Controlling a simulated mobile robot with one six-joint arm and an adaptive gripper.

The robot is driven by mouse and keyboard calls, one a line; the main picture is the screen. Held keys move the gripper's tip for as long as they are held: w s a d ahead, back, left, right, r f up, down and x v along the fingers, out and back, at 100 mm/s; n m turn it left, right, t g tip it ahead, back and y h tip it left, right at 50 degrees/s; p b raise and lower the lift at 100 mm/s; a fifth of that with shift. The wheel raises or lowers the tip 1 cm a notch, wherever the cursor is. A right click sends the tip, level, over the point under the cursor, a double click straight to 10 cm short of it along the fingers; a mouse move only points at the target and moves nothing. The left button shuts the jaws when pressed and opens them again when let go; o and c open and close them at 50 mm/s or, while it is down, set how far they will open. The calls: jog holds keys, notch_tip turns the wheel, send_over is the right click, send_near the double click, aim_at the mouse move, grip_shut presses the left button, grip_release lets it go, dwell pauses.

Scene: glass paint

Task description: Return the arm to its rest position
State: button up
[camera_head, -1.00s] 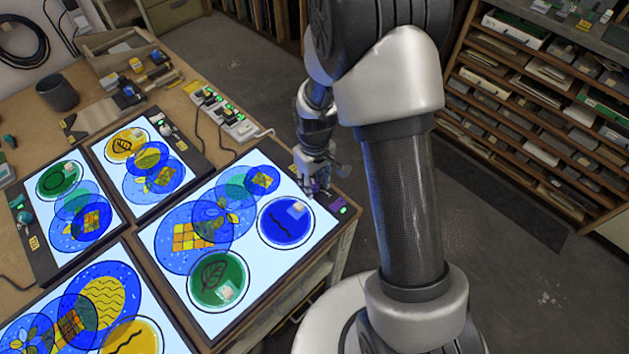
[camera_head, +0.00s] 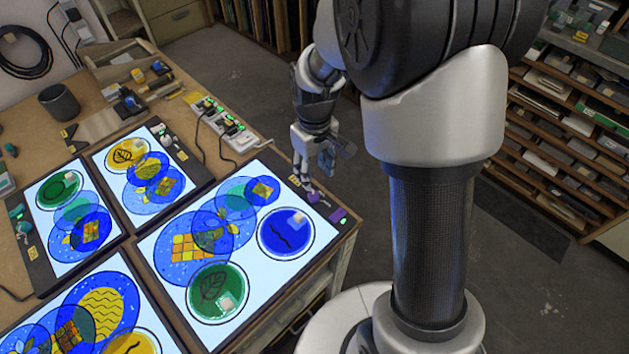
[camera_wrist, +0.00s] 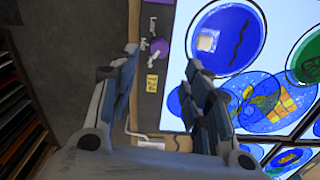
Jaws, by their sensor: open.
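My gripper (camera_head: 318,168) is above the far right corner of the nearest right light panel (camera_head: 165,262), beside the table's right edge. In the wrist view my gripper (camera_wrist: 162,62) has its two fingers apart with nothing between them. A purple knob (camera_wrist: 163,48) on the panel's dark strip shows just beyond the fingertips. The knob also shows below the gripper in the head view (camera_head: 314,196). Whether the fingers touch it I cannot tell; they look clear of it. Blue and green glass discs lie on the lit panel, among them a blue disc with a wavy line (camera_head: 286,233).
Other lit panels with discs (camera_head: 62,188) fill the table's left. A power strip (camera_head: 222,124) with green lights and cables lies behind the panels. A dark cup (camera_head: 59,101) stands at the back left. Shelving (camera_head: 560,135) is at the right, with open floor between.

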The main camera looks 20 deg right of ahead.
jog(key=shift+r, duration=1)
jog(key=s+r+m+t, duration=0.2)
jog(key=s+r, duration=0.7)
jog(key=r, duration=0.4)
jog(key=s+r+m+t, duration=0.2)
jog(key=s+r, duration=0.1)
jog(key=s, duration=0.8)
jog(key=shift+s+r+t, duration=0.15)
jog(key=shift+s+t, duration=0.05)
jog(key=shift+t, duration=0.1)
